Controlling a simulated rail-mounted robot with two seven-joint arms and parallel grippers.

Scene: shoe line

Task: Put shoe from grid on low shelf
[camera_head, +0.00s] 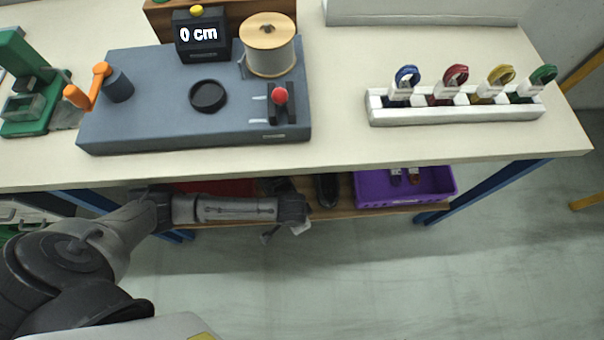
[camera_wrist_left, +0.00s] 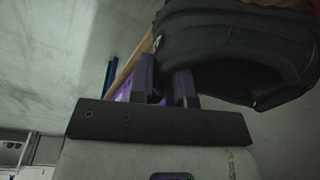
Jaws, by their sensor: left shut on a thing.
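My left gripper (camera_wrist_left: 165,80) is shut on a black shoe (camera_wrist_left: 235,45), which fills the upper right of the left wrist view. Only part of this shoe shows, and how the fingers grip it is dark and hard to see. In the head view my left arm reaches across in front of the low wooden shelf (camera_head: 347,192) under the table, and its hand is mostly hidden. A dark shoe (camera_head: 327,190) is on the shelf, left of a purple crate (camera_head: 405,204). I cannot tell which thing is the grid. My right gripper is not in view.
The table (camera_head: 350,147) overhangs the shelf. On it are a grey-blue fixture (camera_head: 160,125) and a white rack (camera_head: 455,115) with several coloured loops. A red bin (camera_head: 215,187) sits on the shelf behind my arm. Blue table legs (camera_head: 490,188) flank the shelf. The floor in front is clear.

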